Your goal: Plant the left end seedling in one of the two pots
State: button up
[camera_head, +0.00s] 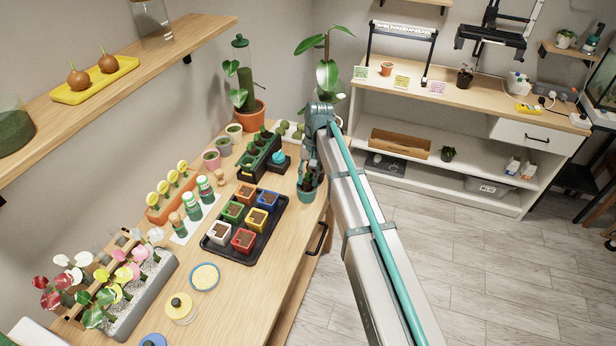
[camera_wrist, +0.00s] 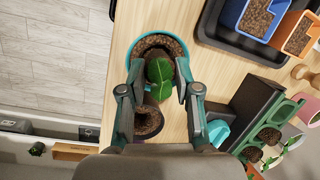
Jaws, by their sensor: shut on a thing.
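My gripper (camera_wrist: 162,103) is shut on a seedling with one green leaf (camera_wrist: 159,72), seen from above between the fingers in the wrist view. A teal pot (camera_wrist: 137,42) filled with brown soil stands at the held seedling's upper side; it also shows below my gripper in the head view (camera_head: 306,195). A second round pot with soil (camera_wrist: 149,121) is partly hidden by the gripper in the wrist view. I cannot tell whether the seedling touches the soil. The dark green seedling tray (camera_head: 262,158) stands left of the gripper in the head view.
A black tray (camera_head: 219,247) with several coloured soil-filled pots lies in front of the seedling tray. A teal object (camera_head: 280,163) sits beside the seedling tray. A tall plant in a terracotta pot (camera_head: 247,115) stands behind. The table's right edge is close to the teal pot.

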aim_at(308, 179)
jog(key=o, duration=1.3)
jog(key=shift+c, duration=0.2)
jog(key=shift+s+a+p+v, duration=0.2)
jog(key=shift+p+v, duration=0.5)
jog(key=shift+v, duration=0.45)
jog(key=shift+s+a+p+v, duration=0.1)
jog(key=shift+s+p+v, duration=0.15)
jog(key=shift+p+v, duration=0.7)
jog(key=shift+s+a+p+v, duration=0.2)
jog(key=shift+p+v, duration=0.25)
jog(key=shift+v, duration=0.9)
jog(key=shift+r, duration=0.2)
